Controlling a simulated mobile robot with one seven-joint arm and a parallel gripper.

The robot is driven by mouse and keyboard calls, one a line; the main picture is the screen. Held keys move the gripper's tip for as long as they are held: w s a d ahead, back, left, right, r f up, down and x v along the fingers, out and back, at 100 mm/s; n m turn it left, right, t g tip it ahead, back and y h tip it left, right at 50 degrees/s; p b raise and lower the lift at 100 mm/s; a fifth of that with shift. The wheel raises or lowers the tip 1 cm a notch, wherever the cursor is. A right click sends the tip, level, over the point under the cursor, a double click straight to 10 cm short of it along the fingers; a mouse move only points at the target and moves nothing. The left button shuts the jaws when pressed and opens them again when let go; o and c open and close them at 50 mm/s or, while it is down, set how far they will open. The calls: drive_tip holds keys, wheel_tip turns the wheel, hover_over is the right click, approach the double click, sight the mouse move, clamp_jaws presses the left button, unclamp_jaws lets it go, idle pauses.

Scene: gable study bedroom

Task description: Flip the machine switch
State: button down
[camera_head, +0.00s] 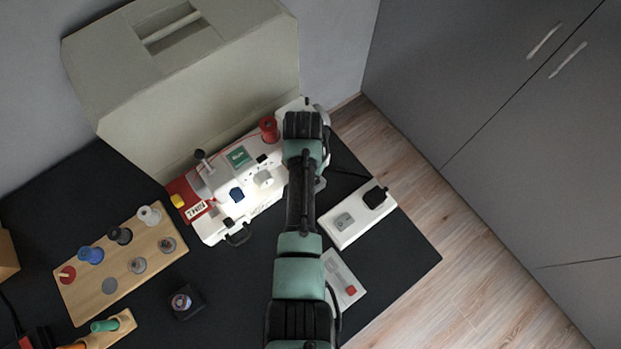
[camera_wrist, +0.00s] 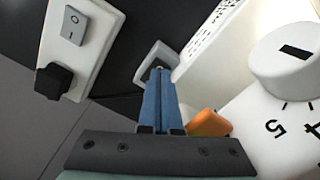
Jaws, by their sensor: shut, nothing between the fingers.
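The switch is a grey rocker marked O and I (camera_wrist: 73,25) on a white box (camera_wrist: 104,40), at the upper left of the wrist view. The rocker also shows in the head view (camera_head: 344,222), on the white box (camera_head: 343,238) right of my arm. Which side of the rocker is pressed down I cannot tell. My gripper (camera_wrist: 158,75) has blue fingers, shut and empty, to the right of the switch box and apart from it. In the head view my arm hides the gripper. The white sewing machine (camera_head: 215,226) with a red end lies left of my arm.
A grey loop (camera_wrist: 143,76) is close by my fingertips; a white dial (camera_wrist: 270,75) and orange part (camera_wrist: 209,123) are to the right. A wooden spool rack (camera_head: 75,300) and large case (camera_head: 200,110) stand left and behind.

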drive_tip(key=shift+f+b, duration=0.7)
drive_tip(key=shift+f, duration=0.25)
idle(0.3)
drive_tip(key=shift+r, duration=0.15)
wheel_tip(320, 180, up, 7)
drive_tip(key=p, duration=0.7)
